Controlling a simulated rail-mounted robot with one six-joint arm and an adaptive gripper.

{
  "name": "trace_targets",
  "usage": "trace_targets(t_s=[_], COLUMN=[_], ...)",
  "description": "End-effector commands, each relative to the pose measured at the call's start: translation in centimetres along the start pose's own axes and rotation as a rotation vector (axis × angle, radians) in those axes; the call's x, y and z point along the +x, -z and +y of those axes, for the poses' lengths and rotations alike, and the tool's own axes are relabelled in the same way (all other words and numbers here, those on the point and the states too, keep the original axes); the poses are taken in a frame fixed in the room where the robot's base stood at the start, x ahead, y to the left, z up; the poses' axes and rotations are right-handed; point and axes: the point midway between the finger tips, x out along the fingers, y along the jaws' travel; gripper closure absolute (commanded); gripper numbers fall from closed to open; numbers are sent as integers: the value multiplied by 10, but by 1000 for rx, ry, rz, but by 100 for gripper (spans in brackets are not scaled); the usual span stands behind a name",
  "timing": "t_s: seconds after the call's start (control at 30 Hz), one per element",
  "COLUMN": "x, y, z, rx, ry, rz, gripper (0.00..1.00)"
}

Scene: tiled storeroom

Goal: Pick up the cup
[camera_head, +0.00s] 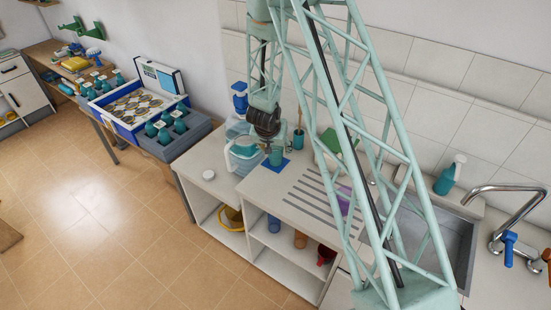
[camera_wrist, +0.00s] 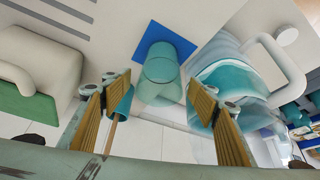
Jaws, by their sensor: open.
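A teal cup (camera_head: 276,157) stands on a small blue square mat (camera_head: 284,168) on the counter. In the wrist view, the cup (camera_wrist: 160,66) lies in the picture between my two fingers, with the blue mat (camera_wrist: 152,32) beyond it. My gripper (camera_head: 269,146) is just over the cup in the head view. In the wrist view, my gripper (camera_wrist: 158,84) is open, with a wooden-coloured pad on each side and a gap between each pad and the cup. I cannot tell how far the fingertips are above or around the cup.
A clear jug with teal liquid (camera_wrist: 222,72) stands close beside the cup. A teal holder with a stick (camera_head: 298,140) is behind it. A white-and-green object (camera_wrist: 40,78) is on the other side. The ribbed drainboard (camera_head: 305,185) in front is mostly clear; the sink (camera_head: 440,235) is at right.

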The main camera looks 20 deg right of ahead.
Motion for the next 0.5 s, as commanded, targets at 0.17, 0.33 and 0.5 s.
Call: trace_targets(t_s=[0.17, 0.33, 0.5], x=[15, 25, 28], y=[0, 0, 0], z=[0, 0, 0], rx=[0, 0, 0], ry=[0, 0, 0], rz=[-1, -1, -1], gripper=[46, 46, 46])
